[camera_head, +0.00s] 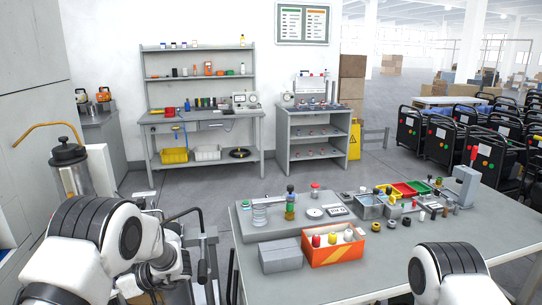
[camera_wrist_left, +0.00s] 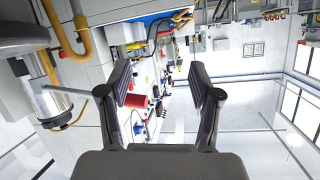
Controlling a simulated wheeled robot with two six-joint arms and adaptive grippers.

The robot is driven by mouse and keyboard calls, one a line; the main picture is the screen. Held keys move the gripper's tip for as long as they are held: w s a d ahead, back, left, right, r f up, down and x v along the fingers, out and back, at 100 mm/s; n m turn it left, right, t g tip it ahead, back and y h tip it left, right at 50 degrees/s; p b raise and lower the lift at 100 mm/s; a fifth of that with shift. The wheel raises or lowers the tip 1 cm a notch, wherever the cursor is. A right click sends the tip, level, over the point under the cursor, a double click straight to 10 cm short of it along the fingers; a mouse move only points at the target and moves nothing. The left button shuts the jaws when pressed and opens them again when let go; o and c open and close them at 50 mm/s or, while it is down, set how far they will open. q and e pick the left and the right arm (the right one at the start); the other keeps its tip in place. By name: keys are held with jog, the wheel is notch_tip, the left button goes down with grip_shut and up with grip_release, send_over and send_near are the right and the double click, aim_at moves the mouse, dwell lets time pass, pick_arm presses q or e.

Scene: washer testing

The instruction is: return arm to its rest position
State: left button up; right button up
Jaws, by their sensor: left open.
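My left arm (camera_head: 100,245) comes in at the lower left of the head view, bent beside the grey table and clear of its top. My left gripper (camera_wrist_left: 161,85) shows in the left wrist view with its two dark fingers spread apart and nothing between them. The wrist view looks sideways across the room, with shelves and wall far behind the fingers. My right arm (camera_head: 447,272) shows only as a white and dark link at the bottom of the head view; its gripper is out of the picture.
The grey table (camera_head: 385,262) holds an orange box (camera_head: 334,250), a grey block (camera_head: 281,256), a test fixture and several small parts. A metal canister (camera_head: 68,160) stands at the left. A workbench (camera_head: 205,122) and shelf unit (camera_head: 312,135) stand behind; floor lies between.

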pick_arm(q)
jog(key=s+d+f+m+t+h, duration=0.1)
jog(key=s+f+m+t+h, duration=0.2)
jog(key=s+f+m, duration=0.55)
jog(key=s+d+f+m+t+h, duration=0.1)
jog(key=s+f+m+t+h, duration=0.15)
jog(key=s+f+m, duration=0.65)
jog(key=s+d+f+g+h, duration=0.1)
jog(key=s+d+f+h, duration=0.1)
jog(key=s+d+h, duration=0.1)
jog(key=s+d+f+g+h, duration=0.2)
jog(key=s+d, duration=0.4)
jog(key=s, duration=0.2)
jog(key=s+d+f+n+g+h, duration=0.1)
jog(key=s+d+f+h, duration=0.1)
jog(key=s+d, duration=0.3)
jog(key=shift+s+f+h, duration=0.35)
jog(key=shift+s+h, duration=0.15)
jog(key=shift+h, duration=0.35)
